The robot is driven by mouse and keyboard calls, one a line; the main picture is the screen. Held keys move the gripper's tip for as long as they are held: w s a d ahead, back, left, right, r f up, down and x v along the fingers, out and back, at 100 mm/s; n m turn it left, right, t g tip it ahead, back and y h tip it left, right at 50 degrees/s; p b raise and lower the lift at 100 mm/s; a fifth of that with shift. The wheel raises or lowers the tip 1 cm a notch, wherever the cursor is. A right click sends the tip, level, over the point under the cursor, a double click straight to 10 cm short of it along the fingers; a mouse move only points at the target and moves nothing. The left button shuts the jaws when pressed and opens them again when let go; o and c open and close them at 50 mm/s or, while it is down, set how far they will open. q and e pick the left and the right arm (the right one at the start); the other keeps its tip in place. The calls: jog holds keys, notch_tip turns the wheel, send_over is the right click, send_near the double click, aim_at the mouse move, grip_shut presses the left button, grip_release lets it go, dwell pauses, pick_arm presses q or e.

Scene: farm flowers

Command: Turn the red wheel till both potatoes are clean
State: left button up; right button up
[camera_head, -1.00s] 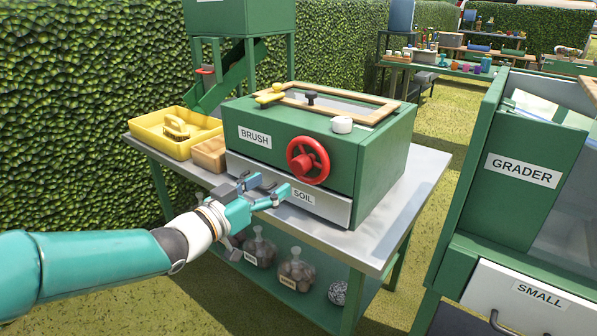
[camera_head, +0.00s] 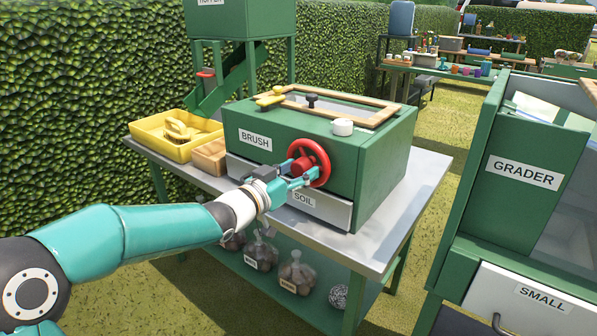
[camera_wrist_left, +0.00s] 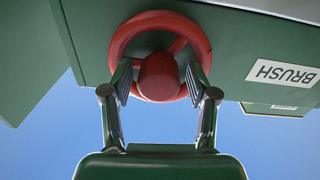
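The red wheel (camera_head: 309,163) is on the front of the green box labelled BRUSH (camera_head: 347,160). It also shows in the wrist view (camera_wrist_left: 203,43). My left gripper (camera_head: 300,174) is at the wheel, its fingers pointing at it. In the wrist view my left gripper (camera_wrist_left: 159,78) has its fingers spread on either side of the red hub (camera_wrist_left: 159,80), with a small gap seeming to show on each side. The drawer labelled SOIL (camera_head: 330,208) is below the wheel. No potatoes can be made out in the box. My right gripper is out of view.
A yellow tray (camera_head: 150,141) and a wooden block (camera_head: 209,157) stand left of the box on the metal table (camera_head: 421,190). The GRADER machine (camera_head: 505,190) stands at the right.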

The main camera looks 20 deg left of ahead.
pick_arm(q)
jog(key=c, duration=0.8)
